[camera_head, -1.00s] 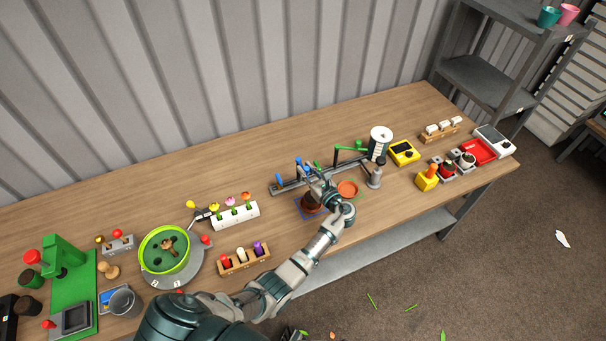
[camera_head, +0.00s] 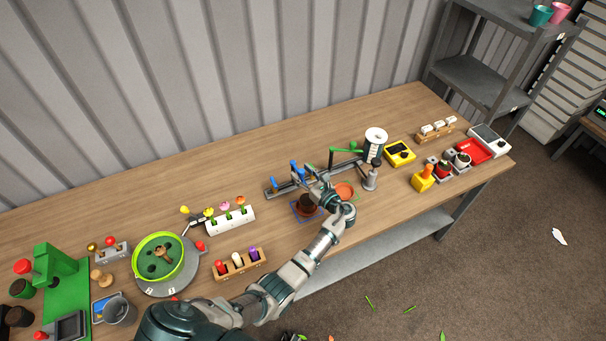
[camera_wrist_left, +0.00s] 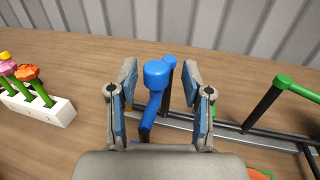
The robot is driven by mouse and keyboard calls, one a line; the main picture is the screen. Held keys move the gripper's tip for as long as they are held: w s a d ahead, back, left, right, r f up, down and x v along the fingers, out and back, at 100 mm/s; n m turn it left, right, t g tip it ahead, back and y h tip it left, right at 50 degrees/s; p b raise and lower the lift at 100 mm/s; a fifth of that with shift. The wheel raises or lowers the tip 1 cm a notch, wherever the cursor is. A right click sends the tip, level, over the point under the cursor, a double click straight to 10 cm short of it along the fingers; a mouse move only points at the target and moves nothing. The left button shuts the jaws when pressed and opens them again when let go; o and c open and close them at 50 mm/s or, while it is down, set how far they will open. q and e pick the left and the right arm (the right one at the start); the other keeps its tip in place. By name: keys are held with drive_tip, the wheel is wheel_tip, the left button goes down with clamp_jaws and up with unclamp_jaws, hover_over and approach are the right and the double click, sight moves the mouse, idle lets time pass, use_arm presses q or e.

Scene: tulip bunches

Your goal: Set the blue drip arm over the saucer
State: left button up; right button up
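The blue drip arm (camera_head: 294,166) stands on the grey rail at the back of the bench. In the left wrist view its round blue knob (camera_wrist_left: 157,73) sits between the fingers of my left gripper (camera_wrist_left: 159,88). Gaps show on both sides of the knob. In the head view my left gripper (camera_head: 312,180) is over the rail, beside the drip arm and partly hiding it. An orange saucer (camera_head: 345,191) lies in front of the rail, right of the gripper; its edge shows in the left wrist view (camera_wrist_left: 256,174). My right gripper is not in view.
A dark brown pot (camera_head: 307,205) on a blue-edged square stands just below my gripper. A green arm (camera_head: 346,150) and a white cylinder (camera_head: 375,141) stand to the right along the rail. A white flower holder (camera_head: 231,220) is on the left. Bare bench lies behind the rail.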

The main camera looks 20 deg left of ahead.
use_arm(q)
drive_tip(key=shift+s+r, duration=0.1)
drive_tip(key=shift+s+d, duration=0.15)
drive_tip(key=shift+d, duration=0.1)
drive_tip(key=v, duration=1.1)
drive_tip(key=shift+d, duration=0.3)
drive_tip(key=shift+a, duration=0.1)
drive_tip(key=shift+f, duration=0.2)
